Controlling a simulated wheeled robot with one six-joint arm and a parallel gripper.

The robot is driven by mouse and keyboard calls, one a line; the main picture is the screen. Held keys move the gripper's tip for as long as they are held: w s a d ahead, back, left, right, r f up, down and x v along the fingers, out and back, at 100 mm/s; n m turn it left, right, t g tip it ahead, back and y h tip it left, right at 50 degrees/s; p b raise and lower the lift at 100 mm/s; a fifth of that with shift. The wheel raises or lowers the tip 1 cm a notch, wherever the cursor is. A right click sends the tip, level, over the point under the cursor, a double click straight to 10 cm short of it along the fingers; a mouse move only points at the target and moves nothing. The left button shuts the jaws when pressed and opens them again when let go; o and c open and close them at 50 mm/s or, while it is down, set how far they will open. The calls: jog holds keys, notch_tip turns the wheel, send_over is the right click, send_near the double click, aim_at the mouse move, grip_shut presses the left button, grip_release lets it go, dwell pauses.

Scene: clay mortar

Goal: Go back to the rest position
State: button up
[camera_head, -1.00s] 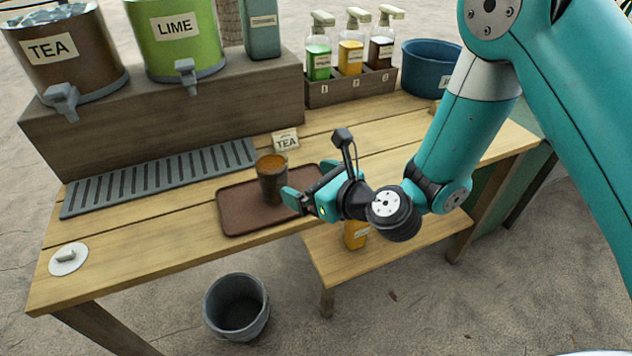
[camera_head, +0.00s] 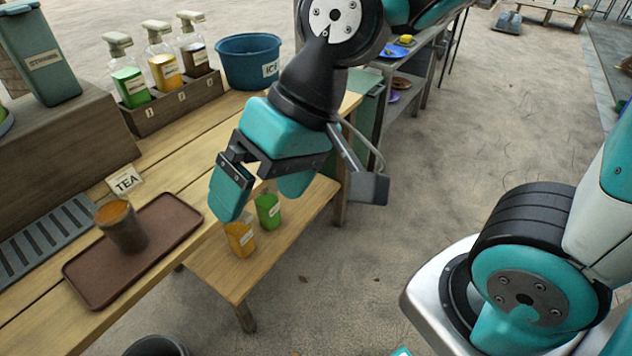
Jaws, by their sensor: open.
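My gripper (camera_head: 257,196) is open and empty, pointing down in front of the wooden counter's front edge. Its two teal fingers are apart and nothing is between them. In the picture they partly cover the lower shelf. A brown cup (camera_head: 124,229) with an orange-brown top stands upright on the brown tray (camera_head: 185,218), left of my gripper and clear of it. A TEA card (camera_head: 126,181) stands behind the tray.
A yellow bottle (camera_head: 240,240) and a green bottle (camera_head: 268,211) stand on the lower shelf (camera_head: 235,275). A rack of pump bottles (camera_head: 183,104) and a blue ICE tub (camera_head: 249,62) are on the counter (camera_head: 175,160). The ground right of the counter is open.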

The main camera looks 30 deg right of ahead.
jog(key=s+d+n, duration=0.1)
jog(key=s+d+n+h, duration=0.1)
jog(key=d, duration=0.1)
jog(key=s+d+r+n, duration=0.1)
jog(key=shift+s+d+g+h, duration=0.15)
jog(key=shift+s+g+h, duration=0.15)
jog(key=shift+s+h, duration=0.1)
notch_tip(320, 180, up, 6)
jog(key=p, duration=0.5)
jog(key=shift+f, duration=0.25)
